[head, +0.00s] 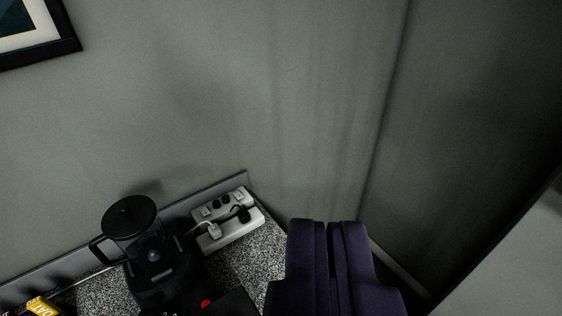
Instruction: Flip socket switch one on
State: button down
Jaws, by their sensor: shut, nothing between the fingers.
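A white socket block (227,223) lies on the speckled counter against the wall, left of centre. It has several sockets and small switches along its back edge; a white plug and a black plug sit in its front. The switches are too small to tell which is on or off. My dark purple gripper (328,222) is shut and empty, pointing up from the lower edge. It appears to the right of the socket block and apart from it. It hides part of the wall base and corner.
A black blender-like appliance (139,240) with a clear jug stands left of the socket block. A yellow packet (43,306) lies at the lower left. The speckled counter (262,262) has some bare room before the block. A framed picture (35,32) hangs at the upper left.

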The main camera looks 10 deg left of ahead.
aim_at(237, 194)
jog(key=i+l, duration=0.5)
jog(key=l, duration=0.2)
jog(key=i+l+u, duration=0.1)
jog(key=i+l, duration=0.15)
jog(key=l, duration=0.1)
